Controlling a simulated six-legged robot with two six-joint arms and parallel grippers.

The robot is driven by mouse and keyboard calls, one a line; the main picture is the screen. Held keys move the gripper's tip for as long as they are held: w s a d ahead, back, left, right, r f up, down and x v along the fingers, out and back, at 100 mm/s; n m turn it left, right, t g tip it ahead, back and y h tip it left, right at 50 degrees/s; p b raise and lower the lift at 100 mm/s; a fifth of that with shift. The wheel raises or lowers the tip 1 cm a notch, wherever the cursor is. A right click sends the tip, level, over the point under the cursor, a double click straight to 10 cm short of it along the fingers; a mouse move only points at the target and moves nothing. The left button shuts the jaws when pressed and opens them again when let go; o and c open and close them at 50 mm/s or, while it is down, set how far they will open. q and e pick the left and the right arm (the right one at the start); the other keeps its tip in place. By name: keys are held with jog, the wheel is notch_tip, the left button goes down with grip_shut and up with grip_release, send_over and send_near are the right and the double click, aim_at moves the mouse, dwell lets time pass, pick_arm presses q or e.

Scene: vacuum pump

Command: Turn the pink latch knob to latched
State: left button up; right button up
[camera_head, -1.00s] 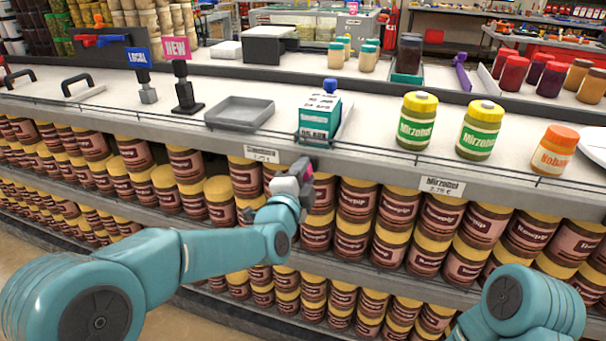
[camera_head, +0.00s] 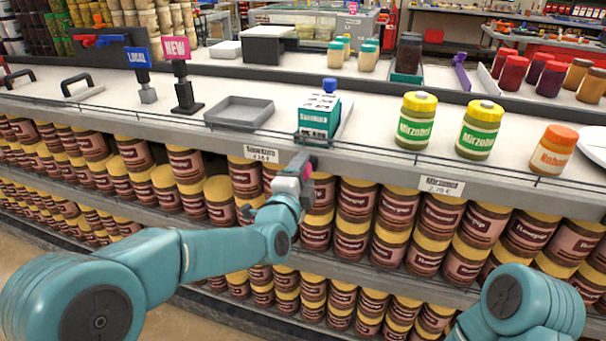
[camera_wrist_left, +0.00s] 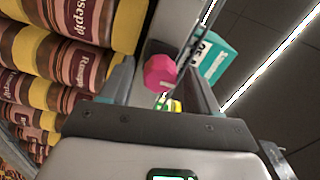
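The pink latch knob (camera_wrist_left: 160,72) is faceted and shows between the two fingers of my left gripper (camera_wrist_left: 158,85) in the left wrist view. The fingers stand apart on either side of it; I cannot tell whether they touch it. In the head view, my left gripper (camera_head: 299,163) is at the shelf's front edge, just below a teal box-like device (camera_head: 318,121) with a blue cap (camera_head: 329,86). A bit of the knob shows pink (camera_head: 307,171) beside the fingers, and the rest is hidden. The device's teal side also shows in the wrist view (camera_wrist_left: 215,57). My right gripper is out of view.
A grey tray (camera_head: 240,111) lies left of the device. Yellow-lidded jars (camera_head: 416,121) and an orange-lidded jar (camera_head: 554,150) stand to the right. A thin wire rail runs along the shelf front. Brown jars (camera_head: 360,200) fill the shelves below.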

pick_arm(q)
jog(key=v, duration=1.6)
jog(key=shift+b, duration=0.45)
jog(key=shift+s, duration=0.1)
